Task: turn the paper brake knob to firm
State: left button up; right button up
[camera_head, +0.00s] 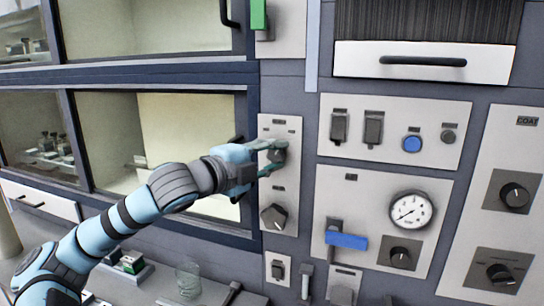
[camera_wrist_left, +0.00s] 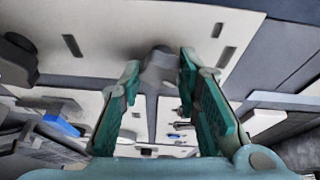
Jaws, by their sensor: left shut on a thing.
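My left gripper (camera_head: 271,158) reaches in from the left to a narrow light panel (camera_head: 291,217) right of the glazed cabinet. It is shut on the panel's upper dark knob (camera_head: 279,155), with one finger above and one below. In the left wrist view the grey knob (camera_wrist_left: 157,70) shows between the green-padded fingers (camera_wrist_left: 160,75). A lower dark knob (camera_head: 273,216) sits on the same panel, clear of the gripper. The panel labels are too small to read, so I cannot tell which knob is the paper brake. My right gripper is out of view.
Right of the panel are switches, a blue button (camera_head: 412,144), a gauge (camera_head: 411,210), a blue-handled lever (camera_head: 346,240) and further dark knobs (camera_head: 514,195). A glass beaker (camera_head: 188,280) stands on the bench below my left arm.

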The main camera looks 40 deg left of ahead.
pick_arm(q)
jog(key=o, duration=1.2)
jog(key=shift+a+f, duration=0.1)
jog(key=shift+c, duration=0.2)
